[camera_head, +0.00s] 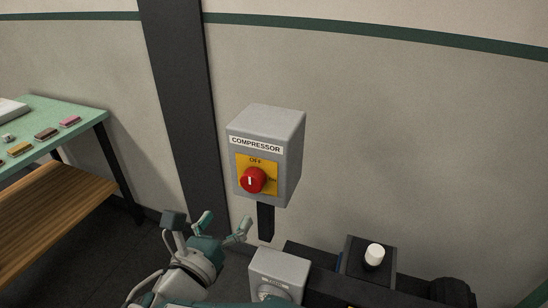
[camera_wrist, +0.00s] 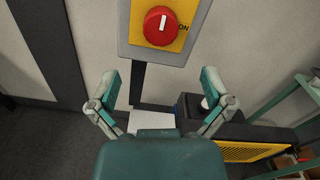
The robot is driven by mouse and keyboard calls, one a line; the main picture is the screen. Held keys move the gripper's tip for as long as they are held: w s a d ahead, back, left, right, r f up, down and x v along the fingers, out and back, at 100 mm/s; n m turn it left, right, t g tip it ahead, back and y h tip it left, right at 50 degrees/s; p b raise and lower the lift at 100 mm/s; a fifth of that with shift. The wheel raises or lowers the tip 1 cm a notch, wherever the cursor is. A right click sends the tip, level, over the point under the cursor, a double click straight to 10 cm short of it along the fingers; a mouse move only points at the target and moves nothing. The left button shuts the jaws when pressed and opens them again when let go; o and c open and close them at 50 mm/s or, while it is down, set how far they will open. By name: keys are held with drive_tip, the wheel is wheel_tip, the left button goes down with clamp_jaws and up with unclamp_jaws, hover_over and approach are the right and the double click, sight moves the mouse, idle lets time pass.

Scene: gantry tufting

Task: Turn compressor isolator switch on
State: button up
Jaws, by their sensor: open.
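The compressor isolator box (camera_head: 288,160) is grey and labelled COMPRESSOR, mounted on a dark post. Its front has a yellow plate (camera_head: 243,164) marked OFF at the top, with a red rotary knob (camera_head: 252,180). The knob's white mark stands upright, toward OFF. In the wrist view the knob (camera_wrist: 159,26) is at the top, with ON printed to its right and its white line near vertical. My gripper (camera_head: 224,222) is open and empty, below and a little left of the knob, apart from it. In the wrist view its fingers (camera_wrist: 160,92) are spread below the box.
A grey box (camera_head: 280,270) and a dark unit with a white cap (camera_head: 375,254) stand low, right of my gripper. A green-topped table (camera_head: 60,115) with small coloured blocks is at the left. A dark column (camera_head: 185,110) runs up the wall behind. The wall at right is bare.

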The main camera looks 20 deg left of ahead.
sight(250, 185)
drive_tip(key=w, duration=0.9)
drive_tip(key=shift+d+f, duration=0.1)
drive_tip(key=shift+d, duration=0.1)
drive_tip(key=shift+w+d, duration=0.2)
drive_tip(key=shift+w, duration=0.3)
drive_tip(key=shift+d, duration=0.1)
drive_tip(key=shift+s, duration=0.1)
drive_tip(key=c, duration=1.1)
